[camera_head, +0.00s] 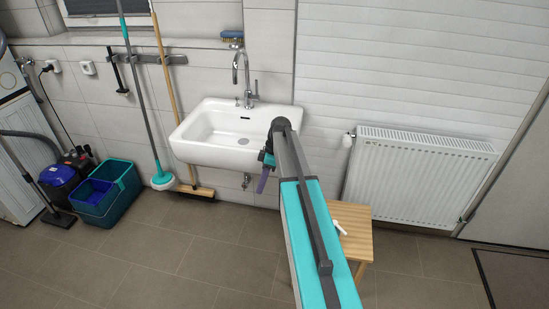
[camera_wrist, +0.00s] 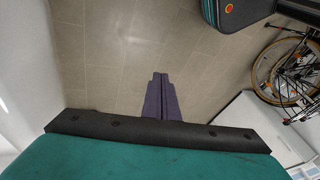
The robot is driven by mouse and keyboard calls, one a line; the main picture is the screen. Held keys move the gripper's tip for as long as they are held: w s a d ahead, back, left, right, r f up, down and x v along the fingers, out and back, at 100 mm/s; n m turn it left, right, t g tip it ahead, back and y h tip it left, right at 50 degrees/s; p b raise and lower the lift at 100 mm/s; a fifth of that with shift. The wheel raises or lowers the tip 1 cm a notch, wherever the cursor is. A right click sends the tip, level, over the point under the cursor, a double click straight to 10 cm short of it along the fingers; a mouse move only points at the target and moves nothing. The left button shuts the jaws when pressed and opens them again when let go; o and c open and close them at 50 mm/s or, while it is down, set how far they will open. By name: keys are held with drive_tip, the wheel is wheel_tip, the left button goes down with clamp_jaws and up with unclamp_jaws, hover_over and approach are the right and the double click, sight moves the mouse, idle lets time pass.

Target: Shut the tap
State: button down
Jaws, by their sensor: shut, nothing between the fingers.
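The chrome tap (camera_head: 237,66) rises at the back of the white sink (camera_head: 190,137) on the tiled wall, with a curved spout. A thin upright lever (camera_head: 256,88) stands just right of the spout. I cannot make out any water stream. My gripper (camera_head: 262,184), with purple fingers, hangs in front of the sink's front right edge, lower than the tap and apart from it. The fingers are shut and empty; they also show in the wrist view (camera_wrist: 160,78), pointing over floor tiles. The tap and sink are not in the wrist view.
A mop (camera_head: 162,178) and a broom (camera_head: 192,190) lean left of the sink, beside a blue-teal bucket (camera_head: 122,190). A wooden stool (camera_head: 355,220) and radiator (camera_head: 420,180) are on the right. The wrist view shows a bicycle (camera_wrist: 262,75) and a suitcase (camera_wrist: 238,12).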

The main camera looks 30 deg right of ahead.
drive_tip(key=s+a+f+m+g+h, duration=0.1)
drive_tip(key=s+a+f+g, duration=0.1)
drive_tip(key=s+a+f, duration=0.8)
drive_tip(key=s+a+f+g, duration=0.2)
drive_tip(key=s+a+f, duration=0.5)
drive_tip(key=f, duration=0.4)
drive_tip(key=s+a+f+m+h, duration=0.1)
drive_tip(key=s+f+m, duration=0.4)
drive_tip(key=s, duration=0.6)
drive_tip(key=s+a+f+m+h, duration=0.2)
drive_tip(key=s+f+m, duration=0.3)
drive_tip(key=s, duration=0.7)
drive_tip(key=shift+a+f+g+h, duration=0.25)
drive_tip(key=shift+f+g+h, duration=0.05)
drive_tip(key=shift+h, duration=0.1)
drive_tip(key=shift+s, duration=0.1)
